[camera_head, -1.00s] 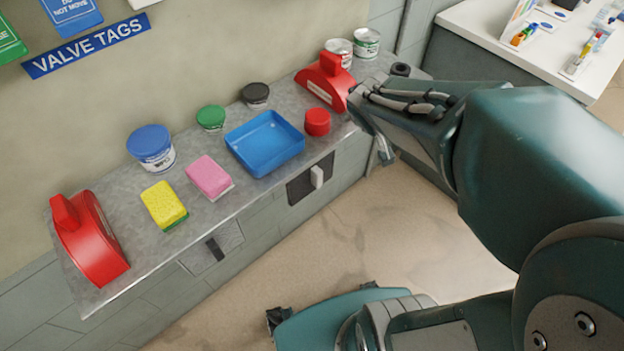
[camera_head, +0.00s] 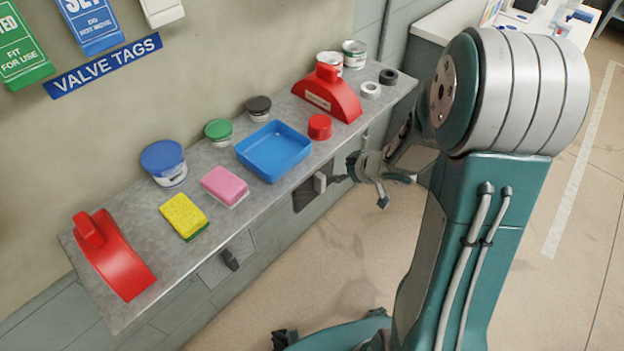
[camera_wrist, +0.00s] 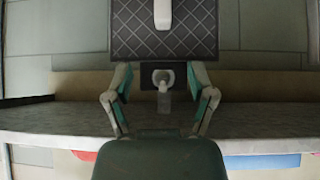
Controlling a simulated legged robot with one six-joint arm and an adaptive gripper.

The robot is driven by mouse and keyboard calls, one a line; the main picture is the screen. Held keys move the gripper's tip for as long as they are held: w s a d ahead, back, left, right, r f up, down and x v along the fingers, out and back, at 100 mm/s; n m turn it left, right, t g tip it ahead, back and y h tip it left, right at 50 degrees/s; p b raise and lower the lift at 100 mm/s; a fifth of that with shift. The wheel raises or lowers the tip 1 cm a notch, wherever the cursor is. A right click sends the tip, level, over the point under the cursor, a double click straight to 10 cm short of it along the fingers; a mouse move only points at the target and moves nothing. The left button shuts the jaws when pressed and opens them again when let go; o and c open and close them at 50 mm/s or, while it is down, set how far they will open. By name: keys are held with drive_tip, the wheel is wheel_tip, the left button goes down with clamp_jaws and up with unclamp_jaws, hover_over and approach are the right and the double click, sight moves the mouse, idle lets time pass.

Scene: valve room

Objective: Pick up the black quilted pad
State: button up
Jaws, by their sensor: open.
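The black quilted pad (camera_wrist: 195,35) fills the top middle of the wrist view, with diamond stitching and a pale upright handle-like piece (camera_wrist: 162,13) on it. In the head view a dark panel (camera_head: 301,196) on the counter's front, with a pale handle (camera_head: 320,182), seems to be the same pad. My gripper (camera_head: 360,189) is beside that front, to the right of the panel. In the wrist view my gripper (camera_wrist: 163,75) is open, its two fingers spread below the pad. A small dark plate with a pale ring-like piece (camera_wrist: 163,78) shows between them. I see no grip on the pad.
The grey counter (camera_head: 140,240) holds a blue tray (camera_head: 274,150), pink sponge (camera_head: 225,185), yellow sponge (camera_head: 184,215), red lid (camera_head: 320,126) and two red arched pieces (camera_head: 115,260) (camera_head: 335,97). A grey panel with a dark handle (camera_head: 229,259) is farther left. Floor in front is clear.

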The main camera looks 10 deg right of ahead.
sight(324, 179)
drive_tip(key=x, duration=0.5)
drive_tip(key=shift+s+f, duration=0.25)
drive_tip(key=shift+f, duration=0.35)
drive_tip(key=x, duration=0.5)
drive_tip(key=shift+a+f, duration=0.15)
drive_tip(key=shift+f, duration=0.2)
drive_tip(key=shift+w+f, duration=0.1)
drive_tip(key=shift+f, duration=0.05)
drive_tip(key=c, duration=0.7)
clamp_jaws()
